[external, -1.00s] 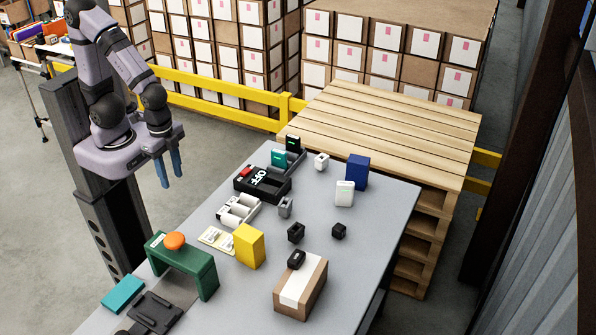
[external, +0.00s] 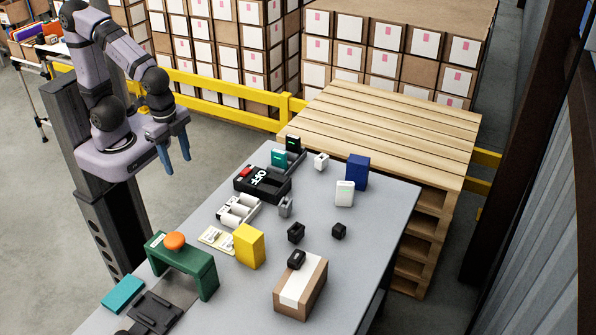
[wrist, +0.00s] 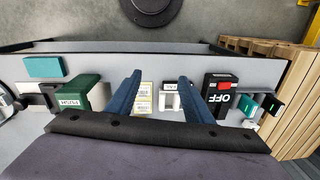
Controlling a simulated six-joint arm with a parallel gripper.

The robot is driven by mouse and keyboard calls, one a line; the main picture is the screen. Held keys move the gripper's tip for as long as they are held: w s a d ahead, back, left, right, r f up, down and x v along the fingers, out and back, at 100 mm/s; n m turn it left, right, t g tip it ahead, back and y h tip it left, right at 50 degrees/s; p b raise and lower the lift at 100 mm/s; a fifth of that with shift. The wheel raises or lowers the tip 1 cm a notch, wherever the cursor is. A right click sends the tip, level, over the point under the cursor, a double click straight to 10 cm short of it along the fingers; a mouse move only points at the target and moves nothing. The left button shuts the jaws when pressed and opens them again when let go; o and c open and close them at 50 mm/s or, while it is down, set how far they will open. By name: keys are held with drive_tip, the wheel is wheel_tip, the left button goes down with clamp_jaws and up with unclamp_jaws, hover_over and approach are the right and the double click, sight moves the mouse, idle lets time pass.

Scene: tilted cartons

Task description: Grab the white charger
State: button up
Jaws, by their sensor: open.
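A small white block (external: 321,161) that looks like a charger stands near the far end of the grey table, left of a blue box. A larger white rounded device (external: 344,193) stands just below the blue box; I cannot tell for sure which of the two is the charger. My gripper (external: 176,164) is open and empty, above the floor off the table's left side, well apart from both. In the wrist view my two blue fingers (wrist: 160,78) are spread, with nothing between them.
A blue box (external: 357,172), a black OFF switch unit (external: 263,184), a yellow box (external: 249,246), a green stand with an orange button (external: 183,264) and a carton (external: 301,287) stand on the table (external: 385,225). Several small black and grey blocks stand between. A pallet stack (external: 385,130) is behind.

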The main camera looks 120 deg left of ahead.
drive_tip(key=w+a+m+t+y+b, duration=0.1)
drive_tip(key=w+a+m+y+b, duration=0.65)
drive_tip(key=w+a, duration=0.7)
drive_tip(key=w+a+m+t+y+b, duration=0.1)
drive_tip(key=w+a+m+y+b, duration=0.4)
drive_tip(key=w+a+m+b, duration=0.95)
drive_tip(key=n+p, duration=0.3)
drive_tip(key=p, duration=0.2)
approach(318, 161)
drive_tip(key=x, duration=0.5)
drive_tip(key=shift+s+a+r, duration=0.1)
drive_tip(key=shift+r, duration=0.1)
drive_tip(key=shift+f, duration=0.45)
drive_tip(key=shift+p+x, duration=0.45)
drive_tip(key=shift+x, duration=3.25)
drive_tip(key=shift+r, duration=0.1)
drive_tip(key=c, duration=1.1)
